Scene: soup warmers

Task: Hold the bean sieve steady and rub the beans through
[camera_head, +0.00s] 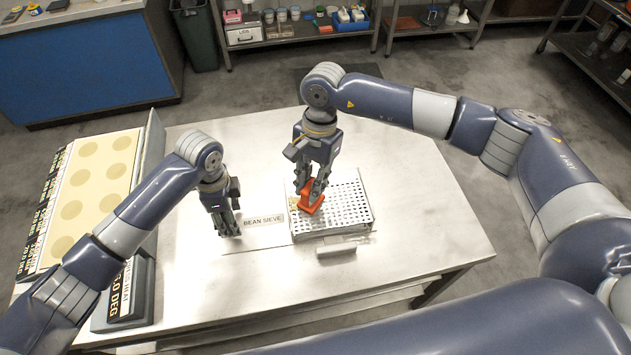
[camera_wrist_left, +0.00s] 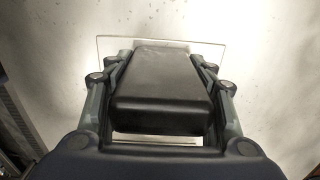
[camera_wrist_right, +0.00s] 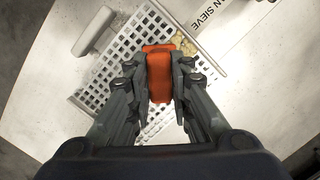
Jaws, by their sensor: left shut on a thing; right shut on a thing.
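The bean sieve (camera_head: 350,205) is a perforated pale metal tray on the steel table; it also shows in the right wrist view (camera_wrist_right: 95,90). My right gripper (camera_head: 312,197) is shut on an orange block (camera_head: 310,203) and holds it at the perforated surface, towards its left side. A small patch of pale yellow bits (camera_wrist_right: 186,45), perhaps beans, lies beside the block. My left gripper (camera_head: 229,230) is low over the table, left of the sieve. It is shut on a black block (camera_wrist_left: 160,90). I cannot tell how that block joins the sieve.
A plate labelled "BEAN SIEVE" (camera_head: 262,221) lies between my left gripper and the sieve. A pale bar (camera_head: 338,247) is at the sieve's front side. A cream panel with round spots (camera_head: 92,190) stands at the left. The table (camera_head: 425,215) is clear to the right.

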